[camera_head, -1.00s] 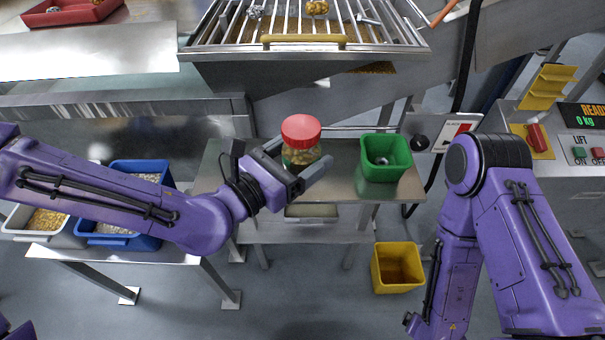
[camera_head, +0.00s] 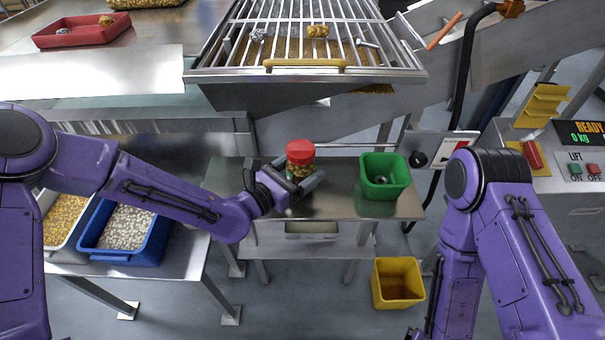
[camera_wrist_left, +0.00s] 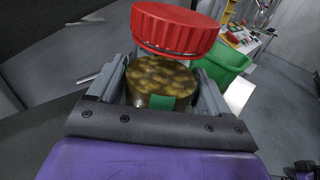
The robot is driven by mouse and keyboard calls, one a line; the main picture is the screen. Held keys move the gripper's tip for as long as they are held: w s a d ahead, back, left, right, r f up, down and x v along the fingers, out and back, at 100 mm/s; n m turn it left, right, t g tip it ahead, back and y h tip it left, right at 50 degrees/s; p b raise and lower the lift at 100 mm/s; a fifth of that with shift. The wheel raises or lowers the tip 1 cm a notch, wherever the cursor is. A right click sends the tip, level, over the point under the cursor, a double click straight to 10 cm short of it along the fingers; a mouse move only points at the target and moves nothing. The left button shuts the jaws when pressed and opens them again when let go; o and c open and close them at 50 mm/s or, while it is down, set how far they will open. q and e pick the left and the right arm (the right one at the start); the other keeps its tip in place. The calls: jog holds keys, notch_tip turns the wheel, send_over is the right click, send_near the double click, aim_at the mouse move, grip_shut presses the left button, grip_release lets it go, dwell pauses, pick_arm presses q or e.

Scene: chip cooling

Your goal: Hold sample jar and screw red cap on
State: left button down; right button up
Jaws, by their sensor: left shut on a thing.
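The sample jar (camera_head: 299,171) is clear, with olive-brown pieces inside and a green label; it also shows in the left wrist view (camera_wrist_left: 160,78). My left gripper (camera_head: 306,186) is shut around its sides, one finger on each side (camera_wrist_left: 162,95). The jar looks upright over the steel table; I cannot tell if its base touches. The red cap (camera_head: 300,151) is at the jar's top. In the left wrist view the ribbed cap (camera_wrist_left: 174,31) looks slightly tilted; how it sits on the rim cannot be told. My right arm hangs at the right, its gripper out of view.
A green bin (camera_head: 370,187) stands on the steel table (camera_head: 335,205), right of the jar. A sloped metal grate (camera_head: 310,70) rises behind. A yellow bin (camera_head: 398,302) is on the floor. A blue tray (camera_head: 160,240) and a white tray (camera_head: 50,253) are at left.

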pick_arm(q)
notch_tip(320, 180, down, 2)
jog(key=shift+f, duration=0.1)
jog(key=shift+f, duration=0.15)
grip_release()
jog(key=shift+r, duration=0.35)
jog(key=b+v, duration=0.1)
jog(key=v, duration=0.5)
jog(key=b+v, duration=0.1)
jog(key=v, duration=0.5)
jog(key=shift+f, duration=0.2)
